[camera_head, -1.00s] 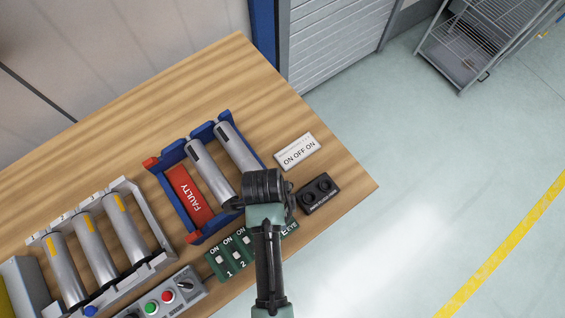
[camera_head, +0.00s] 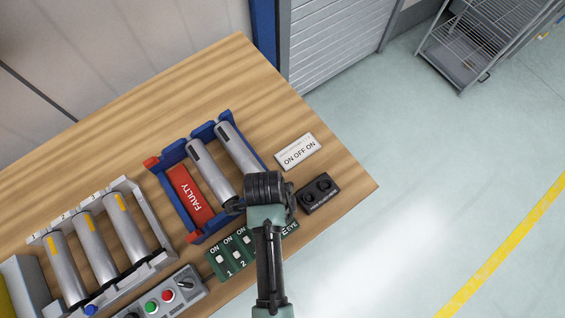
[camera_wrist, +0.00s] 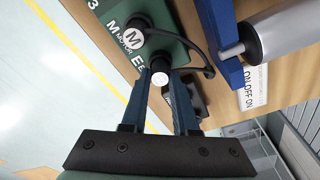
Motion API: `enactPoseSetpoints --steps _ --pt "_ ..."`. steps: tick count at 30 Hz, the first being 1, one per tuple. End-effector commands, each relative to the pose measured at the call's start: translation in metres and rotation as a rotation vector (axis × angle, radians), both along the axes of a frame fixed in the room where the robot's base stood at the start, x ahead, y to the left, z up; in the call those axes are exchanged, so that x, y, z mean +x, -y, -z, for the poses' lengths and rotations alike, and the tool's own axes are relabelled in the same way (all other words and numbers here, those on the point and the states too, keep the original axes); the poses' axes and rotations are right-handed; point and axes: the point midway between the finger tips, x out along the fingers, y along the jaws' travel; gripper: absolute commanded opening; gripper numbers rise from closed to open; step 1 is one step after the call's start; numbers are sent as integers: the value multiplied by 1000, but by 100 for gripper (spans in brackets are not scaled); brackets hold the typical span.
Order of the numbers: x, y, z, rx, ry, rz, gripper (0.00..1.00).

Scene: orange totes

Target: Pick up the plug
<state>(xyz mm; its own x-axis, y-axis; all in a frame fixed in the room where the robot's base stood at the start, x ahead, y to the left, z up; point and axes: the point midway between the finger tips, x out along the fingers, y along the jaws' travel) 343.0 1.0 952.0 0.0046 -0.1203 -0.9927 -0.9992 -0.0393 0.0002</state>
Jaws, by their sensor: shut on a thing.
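In the wrist view, my gripper (camera_wrist: 160,72) has its two blue fingers closed on a small dark plug (camera_wrist: 159,80) with a pale round end. The plug is at the fingertips, over the edge of the green panel (camera_wrist: 108,12). A round fitting marked M (camera_wrist: 133,37) sits beside it on the panel, near the lettering "MOTOR". A black cable (camera_wrist: 208,50) loops to the right of the fingers. In the head view, my wrist hides the fingertips and the plug. I cannot tell whether the plug is clear of the panel.
The blue rack (camera_head: 151,163) holds grey cylinders and a red FAULTY block (camera_head: 190,195). A black two-hole block (camera_head: 318,194) and an ON OFF ON plate (camera_head: 298,152) lie to the right. A grey rack (camera_head: 155,262) and button box (camera_head: 165,297) stand left. The table's back is clear.

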Motion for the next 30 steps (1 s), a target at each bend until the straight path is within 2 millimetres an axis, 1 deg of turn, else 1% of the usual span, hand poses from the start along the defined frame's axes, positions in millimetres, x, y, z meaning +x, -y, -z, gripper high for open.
enactPoseSetpoints --steps 5,8,15,18,20,24,30 --pt "1 0 -7 0 2 0 0" --pt "1 0 -20 0 4 0 0" --pt "2 0 -67 0 6 0 0" --pt "2 0 -83 -1 5 0 0" --pt "2 0 -91 -1 5 -1 0" --pt "0 0 -99 0 1 0 0" --pt "0 0 -101 0 0 0 0"
